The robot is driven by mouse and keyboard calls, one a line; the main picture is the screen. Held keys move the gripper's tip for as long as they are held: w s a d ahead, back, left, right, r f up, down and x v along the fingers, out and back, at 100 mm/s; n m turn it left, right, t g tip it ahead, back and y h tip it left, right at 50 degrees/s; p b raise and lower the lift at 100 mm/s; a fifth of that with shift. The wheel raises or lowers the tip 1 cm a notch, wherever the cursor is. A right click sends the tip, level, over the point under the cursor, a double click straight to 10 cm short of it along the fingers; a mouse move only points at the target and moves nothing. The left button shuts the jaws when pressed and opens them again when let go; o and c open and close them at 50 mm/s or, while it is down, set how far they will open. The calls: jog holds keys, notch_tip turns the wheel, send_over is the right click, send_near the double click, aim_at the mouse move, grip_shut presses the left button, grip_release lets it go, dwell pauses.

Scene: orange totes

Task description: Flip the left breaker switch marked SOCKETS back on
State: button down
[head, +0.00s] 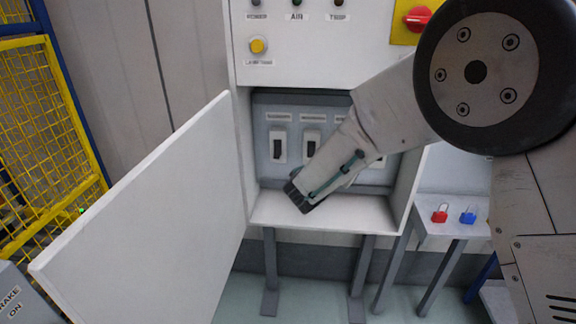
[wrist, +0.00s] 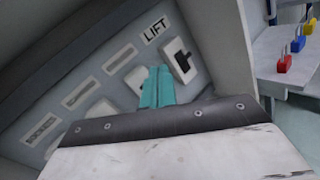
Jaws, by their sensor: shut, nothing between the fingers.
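The breaker panel (head: 292,175) is set inside a wall cabinet with its door open. The leftmost switch (head: 278,147) has a dark lever on a white plate, and its label is too blurred to read. A second switch (head: 311,144) stands to its right. My arm covers much of the panel's right side. In the wrist view my gripper (wrist: 159,70) has its teal fingers together and empty. They reach toward the panel beside the switch under the LIFT label (wrist: 184,62), right of the leftmost switches. I cannot tell whether they touch anything.
The white cabinet door (head: 150,220) swings out at the left. A ledge (head: 345,212) runs below the panel. Red (head: 439,213) and blue (head: 468,215) padlocks sit on a small table at the right. A red knob (head: 417,18) is above. A yellow mesh fence (head: 40,130) stands far left.

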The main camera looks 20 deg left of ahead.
jog(key=s+a+f+n+t+y, duration=0.2)
jog(key=a+f+n+y, duration=0.5)
jog(key=a, duration=0.6)
jog(key=n+y, duration=0.4)
send_near(277, 153)
jog(key=s+f, duration=0.2)
jog(key=f, duration=0.1)
jog(key=shift+s+d, duration=0.1)
jog(key=x, duration=1)
jog(key=shift+m, duration=0.3)
